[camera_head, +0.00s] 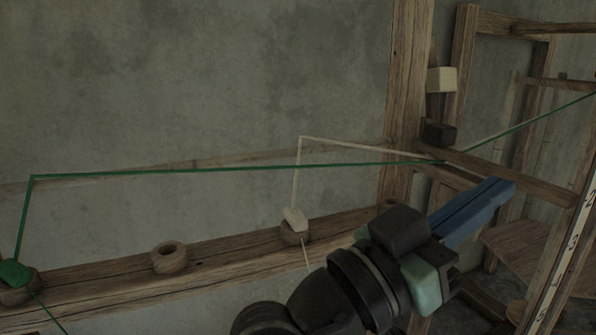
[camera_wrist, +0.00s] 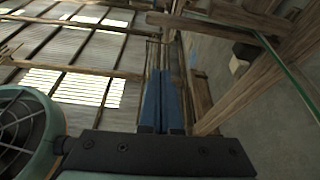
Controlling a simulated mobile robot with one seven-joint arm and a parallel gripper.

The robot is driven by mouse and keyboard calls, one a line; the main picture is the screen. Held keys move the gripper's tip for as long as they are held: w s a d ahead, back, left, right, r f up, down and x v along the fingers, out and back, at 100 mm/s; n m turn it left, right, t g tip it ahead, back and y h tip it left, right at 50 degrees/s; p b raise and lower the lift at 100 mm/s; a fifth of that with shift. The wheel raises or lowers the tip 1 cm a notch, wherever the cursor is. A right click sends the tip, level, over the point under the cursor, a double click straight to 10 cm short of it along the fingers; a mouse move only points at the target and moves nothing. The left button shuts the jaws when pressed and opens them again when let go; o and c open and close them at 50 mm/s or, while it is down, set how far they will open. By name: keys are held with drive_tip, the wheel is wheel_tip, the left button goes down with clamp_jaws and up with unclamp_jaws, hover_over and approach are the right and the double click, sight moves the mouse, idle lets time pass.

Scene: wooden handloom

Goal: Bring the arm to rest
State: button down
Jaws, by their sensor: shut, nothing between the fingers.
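My gripper (camera_head: 508,186) is at the lower right of the head view, with its long blue fingers pointing up and to the right. The fingers lie together and are shut on nothing. In the wrist view my gripper (camera_wrist: 163,74) shows the two blue fingers side by side, pointing upward with nothing between them. In the head view the fingers overlap part of the loom frame (camera_head: 525,177) behind them. I cannot tell how far they are from it.
A green thread (camera_head: 210,170) runs across to the loom. A wooden rail (camera_head: 225,264) holds an empty ring (camera_head: 169,257), a ring with a white piece (camera_head: 294,218) and a green piece (camera_head: 14,273). A wooden post (camera_head: 408,80) stands behind. A cream block (camera_head: 441,79) sits above a dark block (camera_head: 439,132).

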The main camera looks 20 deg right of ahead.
drive_tip(key=shift+w, duration=0.1)
drive_tip(key=w+a+r+n+t+y, duration=0.35)
drive_tip(key=a+t, duration=0.25)
drive_tip(key=t, duration=0.2)
drive_tip(key=w+a+r+n+t+y, duration=0.3)
drive_tip(key=w+a+n+t+y, duration=0.15)
drive_tip(key=a+t, duration=0.35)
drive_tip(key=s+a+r+n+t+y, duration=0.65)
drive_tip(key=a+r+t+y, duration=0.2)
drive_tip(key=a+y, duration=0.3)
wheel_tip(320, 180, up, 30)
drive_tip(key=n+y+p, duration=0.1)
drive_tip(key=y+p, duration=0.1)
drive_tip(key=p, duration=2.9)
drive_tip(key=shift+a+r+t, duration=0.2)
drive_tip(key=shift+a+t, duration=0.15)
drive_tip(key=shift+a, duration=0.05)
drive_tip(key=shift+s+d, duration=0.1)
